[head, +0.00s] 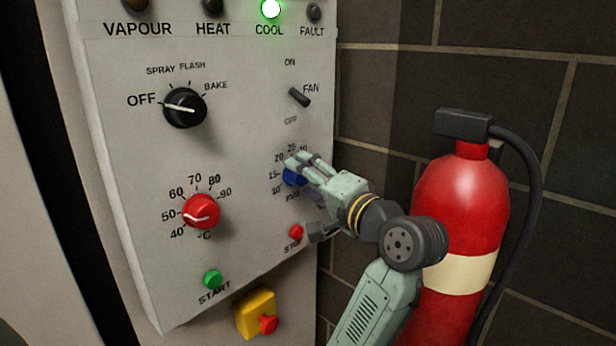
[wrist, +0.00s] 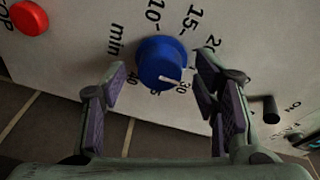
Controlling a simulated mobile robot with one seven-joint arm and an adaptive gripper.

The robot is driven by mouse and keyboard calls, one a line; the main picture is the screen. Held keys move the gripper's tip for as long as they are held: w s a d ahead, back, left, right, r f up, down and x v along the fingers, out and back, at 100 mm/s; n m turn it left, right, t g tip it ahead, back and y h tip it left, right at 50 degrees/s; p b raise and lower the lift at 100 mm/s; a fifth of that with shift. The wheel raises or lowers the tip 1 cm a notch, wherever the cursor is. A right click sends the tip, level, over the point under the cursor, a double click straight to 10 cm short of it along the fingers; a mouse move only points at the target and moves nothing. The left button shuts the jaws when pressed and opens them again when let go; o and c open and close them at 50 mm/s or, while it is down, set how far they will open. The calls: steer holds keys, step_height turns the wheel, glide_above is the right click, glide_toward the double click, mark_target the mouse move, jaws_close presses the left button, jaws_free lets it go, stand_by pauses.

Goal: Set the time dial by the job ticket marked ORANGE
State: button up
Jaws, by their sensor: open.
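The time dial (head: 291,178) is a blue knob with a white pointer line, on the lower right of the control panel, partly hidden by my gripper in the head view. In the wrist view the dial (wrist: 158,62) is in the middle, with its pointer toward about the 30 mark; a finger hides part of the scale. My gripper (head: 303,168) is open at the dial; in the wrist view its fingers (wrist: 161,74) stand on either side of the knob, with gaps visible. I cannot tell contact depth. No job ticket shows in either view.
Around it are the red temperature dial (head: 201,212), the black mode selector (head: 185,108), the fan switch (head: 299,97), the red STOP button (head: 296,232) and the green START button (head: 213,279). The COOL lamp (head: 271,8) is lit. A fire extinguisher (head: 460,210) stands close at right.

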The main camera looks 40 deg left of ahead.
steer(key=c, duration=1.2)
steer(key=shift+o, duration=0.2)
steer(key=shift+f+n+b, duration=0.15)
steer(key=shift+n+b, duration=0.75)
steer(key=shift+b, duration=0.05)
steer(key=shift+w+d+f+n+y+b, duration=0.1)
steer(key=shift+n+y+b, duration=0.25)
steer(key=shift+n+b, duration=0.95)
steer(key=shift+f+n+y+b, duration=0.1)
steer(key=shift+n+y+b, duration=0.25)
steer(key=shift+n+b, duration=0.9)
steer(key=shift+n+g+y+b, duration=0.3)
steer(key=shift+n+b, duration=0.65)
steer(key=shift+n, duration=0.85)
steer(key=shift+n+g+y+b, duration=0.2)
steer(key=shift+n+g+b, duration=0.2)
steer(key=shift+n+b, duration=0.95)
steer(key=shift+r+n, duration=0.15)
steer(key=shift+n, duration=0.95)
